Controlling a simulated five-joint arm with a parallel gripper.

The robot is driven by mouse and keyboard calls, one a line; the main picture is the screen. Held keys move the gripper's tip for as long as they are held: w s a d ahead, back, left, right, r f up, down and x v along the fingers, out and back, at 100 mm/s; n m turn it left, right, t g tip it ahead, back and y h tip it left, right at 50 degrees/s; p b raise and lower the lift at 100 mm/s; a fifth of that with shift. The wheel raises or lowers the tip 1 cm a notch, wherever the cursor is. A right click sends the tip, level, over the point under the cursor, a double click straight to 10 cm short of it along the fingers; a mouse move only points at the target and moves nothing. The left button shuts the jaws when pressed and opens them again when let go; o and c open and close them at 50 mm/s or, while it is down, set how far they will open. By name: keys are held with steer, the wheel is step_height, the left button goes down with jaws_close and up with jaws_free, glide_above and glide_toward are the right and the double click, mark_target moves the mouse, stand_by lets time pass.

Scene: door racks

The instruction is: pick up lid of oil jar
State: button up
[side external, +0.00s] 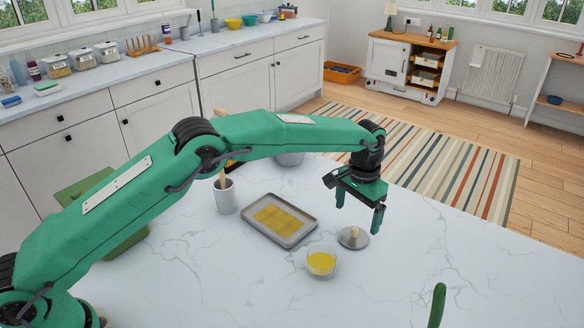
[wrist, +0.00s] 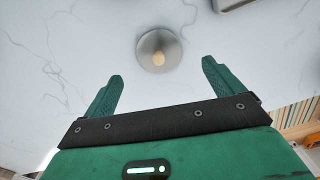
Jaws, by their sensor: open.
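A round grey lid with a pale wooden knob (side external: 352,237) lies on the white marble counter. It also shows in the wrist view (wrist: 158,50), ahead of the fingertips and roughly midway between them. A small glass bowl of yellow oil (side external: 321,262) stands uncovered on the counter, in front and to the left of the lid. My gripper (side external: 358,210) is open and empty, above the counter near the lid and not touching it. Both green fingers show spread apart in the wrist view (wrist: 163,80).
A grey tray with a yellow slab (side external: 279,219) lies left of the lid. A white crock with a wooden utensil (side external: 226,196) stands behind it. A green curved object (side external: 437,305) is at the front right. The counter right of the lid (side external: 440,245) is clear.

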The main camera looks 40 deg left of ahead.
mark_target(356, 229)
steer(key=shift+f, duration=0.45)
steer(key=shift+d+f, duration=0.1)
steer(key=shift+f, duration=2.45)
steer(key=c, duration=1)
